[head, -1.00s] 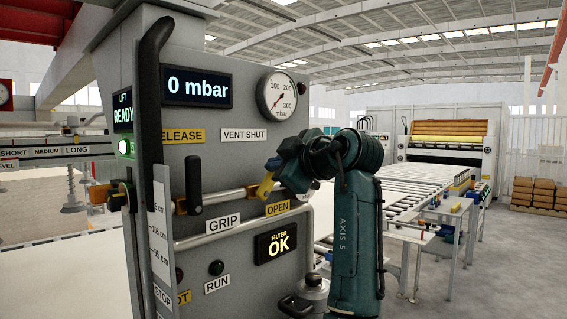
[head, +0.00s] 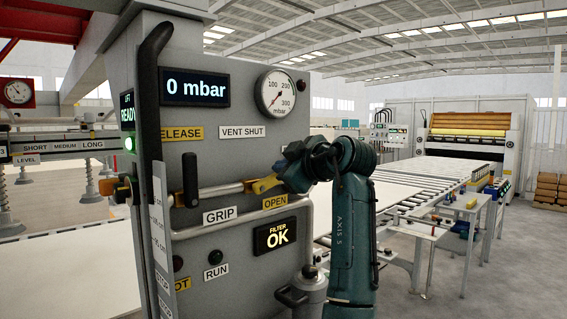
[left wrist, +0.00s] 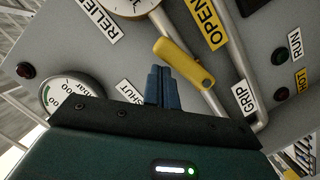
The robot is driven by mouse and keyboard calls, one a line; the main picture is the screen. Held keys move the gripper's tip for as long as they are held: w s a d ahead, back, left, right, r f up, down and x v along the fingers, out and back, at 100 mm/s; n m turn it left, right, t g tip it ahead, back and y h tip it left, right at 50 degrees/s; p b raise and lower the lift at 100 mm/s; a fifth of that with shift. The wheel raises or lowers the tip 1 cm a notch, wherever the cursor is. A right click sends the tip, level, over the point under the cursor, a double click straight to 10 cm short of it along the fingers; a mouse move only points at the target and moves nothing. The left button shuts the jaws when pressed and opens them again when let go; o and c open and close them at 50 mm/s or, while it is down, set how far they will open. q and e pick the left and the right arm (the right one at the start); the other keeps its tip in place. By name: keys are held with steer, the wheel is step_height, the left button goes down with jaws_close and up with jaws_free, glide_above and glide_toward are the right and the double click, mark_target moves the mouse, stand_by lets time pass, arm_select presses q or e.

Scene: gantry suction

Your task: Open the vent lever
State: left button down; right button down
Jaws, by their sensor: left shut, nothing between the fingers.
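The vent lever has a yellow handle (head: 264,185) on the grey panel, at the right end of a metal pipe and just above the yellow OPEN label (head: 275,202). In the left wrist view the handle (left wrist: 183,62) lies slanted, close by the fingertips. My left gripper (head: 282,180) is at the handle's right side in the head view and partly hides it. In the left wrist view its blue fingers (left wrist: 161,84) are together with nothing between them. I cannot tell whether they touch the handle. A VENT SHUT label (head: 243,132) is above. My right gripper is not in view.
A black grip handle (head: 190,180) stands out from the panel left of the lever. A pressure gauge (head: 282,92) and a 0 mbar display (head: 195,88) are above. The FILTER OK display (head: 275,238) is below. A roller conveyor (head: 420,205) runs behind on the right.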

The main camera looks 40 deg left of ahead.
arm_select(q)
steer(key=shift+w+d+f+m+g, duration=0.1)
steer(key=shift+w+f+m+g, duration=0.25)
steer(key=shift+f+m, duration=0.2)
steer(key=shift+w+f, duration=0.1)
steer(key=shift+w, duration=0.05)
stand_by(0.4)
